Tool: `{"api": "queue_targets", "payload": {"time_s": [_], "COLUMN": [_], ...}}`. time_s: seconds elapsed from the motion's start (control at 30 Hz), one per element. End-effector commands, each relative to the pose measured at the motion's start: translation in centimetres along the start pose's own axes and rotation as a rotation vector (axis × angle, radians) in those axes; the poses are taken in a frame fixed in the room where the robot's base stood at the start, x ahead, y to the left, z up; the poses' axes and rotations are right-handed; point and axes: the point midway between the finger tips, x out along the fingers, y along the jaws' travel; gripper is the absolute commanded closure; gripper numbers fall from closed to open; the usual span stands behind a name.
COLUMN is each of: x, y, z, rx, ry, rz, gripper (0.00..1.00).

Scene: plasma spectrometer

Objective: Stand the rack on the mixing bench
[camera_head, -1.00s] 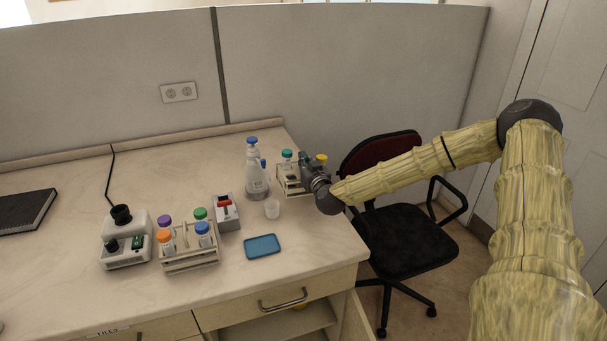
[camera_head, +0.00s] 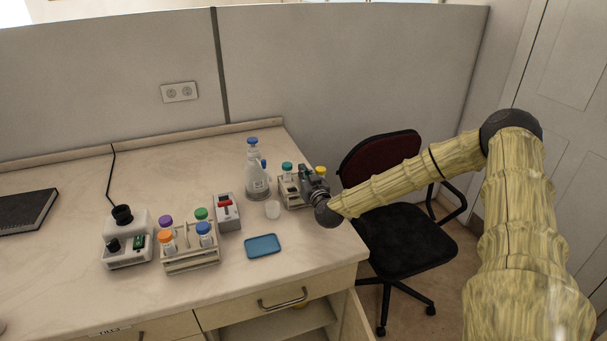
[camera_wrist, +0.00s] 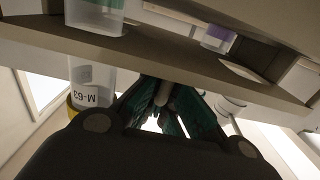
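The rack (camera_head: 296,203) is a pale tube rack holding teal-capped and yellow-capped tubes, at the right end of the bench (camera_head: 310,243). My gripper (camera_head: 305,186) is at the right side of this rack and shut on it; the exact grip point is hidden in the head view. In the wrist view my dark fingers (camera_wrist: 178,105) come together just below the rack's broad edge (camera_wrist: 170,66), with a tube labelled M-63 (camera_wrist: 92,92) to the left. The rack looks upright. Whether its base touches the bench top, I cannot tell.
A blue tray (camera_head: 263,245), a grey box with a red switch (camera_head: 228,212), a second tube rack (camera_head: 192,262) and a mixer-like device (camera_head: 126,245) stand further left. A chair (camera_head: 405,240) is beyond the right edge.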

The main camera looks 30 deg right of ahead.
Motion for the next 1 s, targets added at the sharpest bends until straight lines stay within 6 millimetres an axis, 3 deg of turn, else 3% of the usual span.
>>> {"api": "queue_targets", "payload": {"time_s": [0.2, 0.37, 0.73, 1.0], "x": [0.0, 0.0, 0.0, -3.4], "y": [0.0, 0.0, 0.0, 0.0], "z": [0.3, 0.2, -0.2, 0.1], "rx": [-0.001, 0.0, 0.001, 0.002], "ry": [-0.001, 0.0, 0.0, 0.0], "rz": [0.0, 0.0, 0.001, 0.0], "gripper": [1.0, 0.73, 0.73, 0.73]}}
